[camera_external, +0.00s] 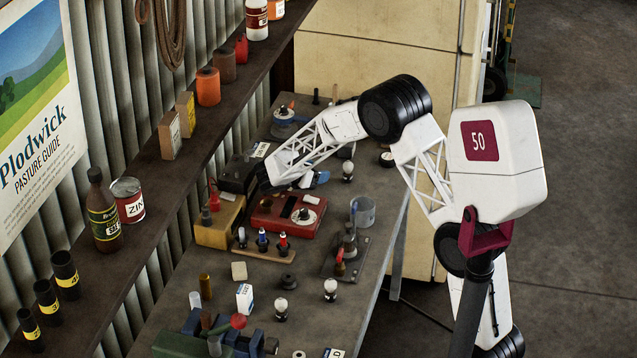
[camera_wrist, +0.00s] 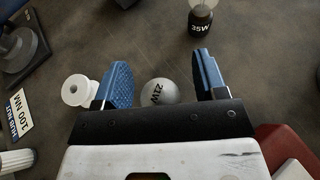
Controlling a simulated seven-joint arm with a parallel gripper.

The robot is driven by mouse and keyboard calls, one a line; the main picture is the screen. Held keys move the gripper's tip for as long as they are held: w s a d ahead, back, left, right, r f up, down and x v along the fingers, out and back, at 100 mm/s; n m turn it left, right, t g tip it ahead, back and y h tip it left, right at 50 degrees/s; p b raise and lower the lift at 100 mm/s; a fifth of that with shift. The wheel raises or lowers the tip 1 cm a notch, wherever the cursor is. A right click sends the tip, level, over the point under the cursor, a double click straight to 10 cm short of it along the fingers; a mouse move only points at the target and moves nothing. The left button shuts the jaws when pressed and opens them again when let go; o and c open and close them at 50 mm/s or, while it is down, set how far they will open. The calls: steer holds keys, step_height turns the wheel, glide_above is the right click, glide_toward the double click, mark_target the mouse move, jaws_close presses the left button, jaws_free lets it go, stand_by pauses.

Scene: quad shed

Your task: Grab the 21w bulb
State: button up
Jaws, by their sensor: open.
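The 21W bulb (camera_wrist: 160,92) shows in the wrist view as a pale round globe with dark "21W" lettering. It lies between the two blue fingers of my gripper (camera_wrist: 162,72), nearer the left finger. The fingers are apart, with a gap visible on the right of the bulb. Its lower part is hidden behind the dark gripper bar. In the external view my gripper (camera_external: 311,181) is low over the bench, largely covered by the arm, and I cannot make out the 21W bulb there.
A 35W bulb (camera_wrist: 201,22) stands beyond the right finger. A white spool (camera_wrist: 76,91) is close outside the left finger. A red case (camera_external: 288,215) sits close by on the bench (camera_external: 212,342).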

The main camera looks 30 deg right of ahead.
steer(key=c, duration=1)
steer(key=shift+r, duration=0.1)
steer(key=shift+r, duration=4.95)
